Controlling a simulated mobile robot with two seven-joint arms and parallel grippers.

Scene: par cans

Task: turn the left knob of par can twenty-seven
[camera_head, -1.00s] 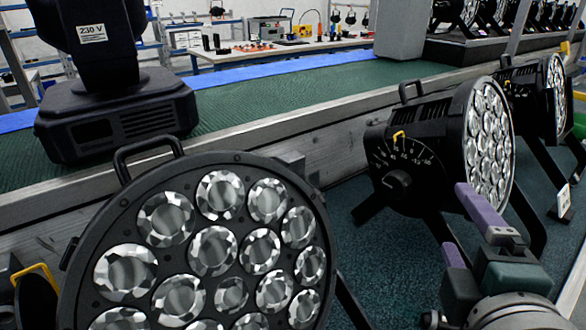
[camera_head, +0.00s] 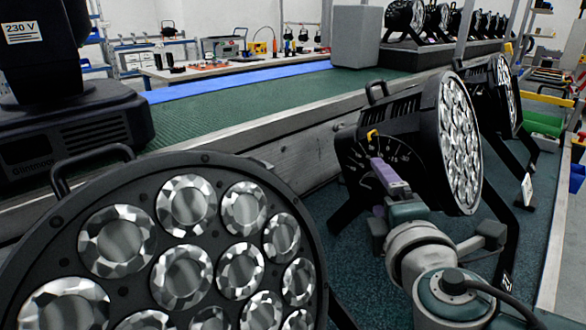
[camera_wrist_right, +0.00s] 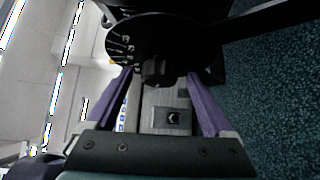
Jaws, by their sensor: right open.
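A black par can (camera_head: 408,130) with a lens face stands on the floor at the middle right in the head view. A round dial plate (camera_head: 362,152) with white marks is on its near side. I read no number twenty-seven on it. In the right wrist view a dark knob (camera_wrist_right: 158,72) sits on the dial plate (camera_wrist_right: 132,40), between and just beyond the purple fingertips. My right gripper (camera_head: 383,188) is open and in front of the dial; it hides the knob in the head view. Whether the fingers touch the knob I cannot tell. My left gripper is not in view.
Another par can (camera_head: 175,250) fills the front left, and one more (camera_head: 492,95) stands behind the middle one. A green-topped platform (camera_head: 225,117) with a metal edge runs behind. A moving-head light (camera_head: 70,125) stands on it. Dark carpet (camera_head: 350,270) lies between the cans.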

